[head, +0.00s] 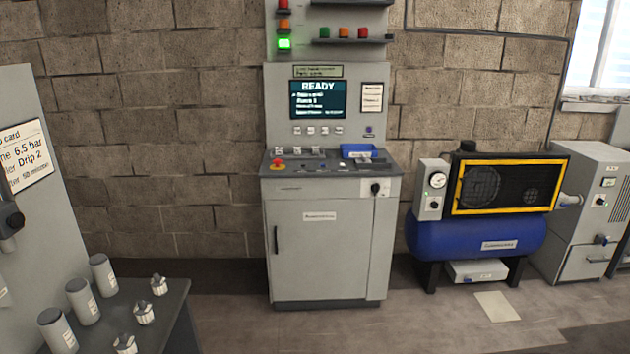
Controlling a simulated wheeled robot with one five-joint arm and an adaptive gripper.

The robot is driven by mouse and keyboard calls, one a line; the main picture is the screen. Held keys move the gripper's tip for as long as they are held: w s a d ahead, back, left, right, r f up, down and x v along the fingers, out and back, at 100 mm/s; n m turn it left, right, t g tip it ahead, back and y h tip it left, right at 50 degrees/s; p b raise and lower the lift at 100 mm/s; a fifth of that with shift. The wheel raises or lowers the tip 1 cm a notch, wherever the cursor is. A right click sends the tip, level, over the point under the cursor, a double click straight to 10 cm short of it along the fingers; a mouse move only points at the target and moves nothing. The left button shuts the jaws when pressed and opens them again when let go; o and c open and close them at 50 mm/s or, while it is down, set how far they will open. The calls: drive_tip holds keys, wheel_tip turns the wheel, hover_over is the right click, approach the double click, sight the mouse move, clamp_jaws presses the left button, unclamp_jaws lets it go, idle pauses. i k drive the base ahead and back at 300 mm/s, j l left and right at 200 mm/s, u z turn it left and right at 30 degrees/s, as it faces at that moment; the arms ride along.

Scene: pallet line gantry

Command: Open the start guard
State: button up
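A grey control console (320,240) stands against the block wall in the middle of the head view. Its screen (318,99) reads READY. On its sloped desk are a red stop button on a yellow base (277,164), several small switches (300,151) and a dark rotary knob (375,188) on the front edge at right. I cannot tell which small part on the desk is the start guard, nor whether it is open or shut. My gripper is not in view.
A blue bin (359,151) sits on the desk. A blue compressor (478,236) stands right of the console. A dark bench (150,305) with several grey canisters (83,301) is at lower left. A sheet (497,306) lies on the floor at right. Floor before the console is clear.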

sight(364, 160)
drive_tip(key=i+u, duration=0.25)
drive_tip(key=i, duration=0.2)
drive_tip(key=i+l+u, duration=0.2)
drive_tip(key=i, duration=0.2)
drive_tip(key=i+l+u, duration=0.25)
drive_tip(key=i, duration=0.2)
drive_tip(key=i+l+u, duration=0.6)
drive_tip(key=l+u, duration=0.15)
drive_tip(key=i+l+u, duration=0.3)
drive_tip(key=l, duration=0.15)
drive_tip(key=l+u, duration=0.55)
drive_tip(key=l, duration=0.25)
drive_tip(key=i+l+u, duration=0.1)
drive_tip(key=l+u, duration=0.15)
drive_tip(key=l, duration=0.2)
drive_tip(key=k+l+u, duration=0.1)
drive_tip(key=l+u, duration=0.2)
drive_tip(key=l, duration=0.6)
